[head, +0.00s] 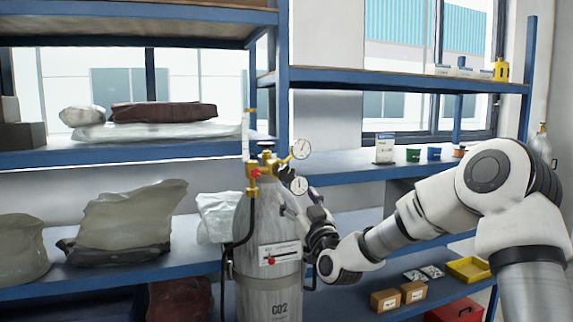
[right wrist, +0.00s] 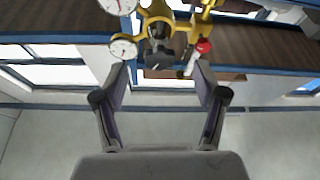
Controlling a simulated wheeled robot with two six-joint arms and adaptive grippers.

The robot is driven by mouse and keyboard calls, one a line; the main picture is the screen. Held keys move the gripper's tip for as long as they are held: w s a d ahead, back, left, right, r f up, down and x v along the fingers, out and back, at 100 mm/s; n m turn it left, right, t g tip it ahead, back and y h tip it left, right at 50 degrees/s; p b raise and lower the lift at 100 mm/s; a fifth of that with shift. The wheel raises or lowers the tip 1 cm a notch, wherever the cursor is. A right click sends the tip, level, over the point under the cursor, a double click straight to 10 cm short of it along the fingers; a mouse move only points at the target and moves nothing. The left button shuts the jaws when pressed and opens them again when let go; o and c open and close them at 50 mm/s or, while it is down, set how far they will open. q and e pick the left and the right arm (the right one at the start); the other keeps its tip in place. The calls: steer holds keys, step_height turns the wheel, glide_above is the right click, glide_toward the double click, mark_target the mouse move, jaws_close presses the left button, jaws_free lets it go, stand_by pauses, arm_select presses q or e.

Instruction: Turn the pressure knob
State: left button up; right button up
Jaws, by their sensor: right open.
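A grey CO2 cylinder (head: 268,245) stands upright in front of the blue shelves, with a brass regulator (head: 265,165) on top. Two white dial gauges (head: 301,148) (head: 298,186) sit on the regulator's right side. The dark pressure knob (head: 287,173) is between the gauges; it also shows in the right wrist view (right wrist: 158,58), ahead of the fingertips. My right gripper (head: 303,200) is open and empty just below and right of the knob. In the right wrist view its fingers (right wrist: 160,82) are spread to either side of the knob, apparently not touching it. My left gripper is out of view.
A red-tipped part (right wrist: 204,47) is close to the right finger. A black hose (head: 250,225) hangs along the cylinder's left side. Blue shelves with bags (head: 130,215), small boxes (head: 413,291) and a yellow tray (head: 468,268) stand behind.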

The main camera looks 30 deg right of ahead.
mark_target(288, 176)
steer(key=p+x, duration=0.1)
steer(key=x, duration=0.1)
steer(key=r+p+x, duration=0.1)
steer(key=x, duration=0.2)
steer(key=p+x, duration=0.2)
steer(key=shift+r, duration=0.5)
steer(key=shift+w+r, duration=0.1)
steer(key=shift+w, duration=0.15)
steer(key=shift+c, duration=0.4)
steer(key=c, duration=1.1)
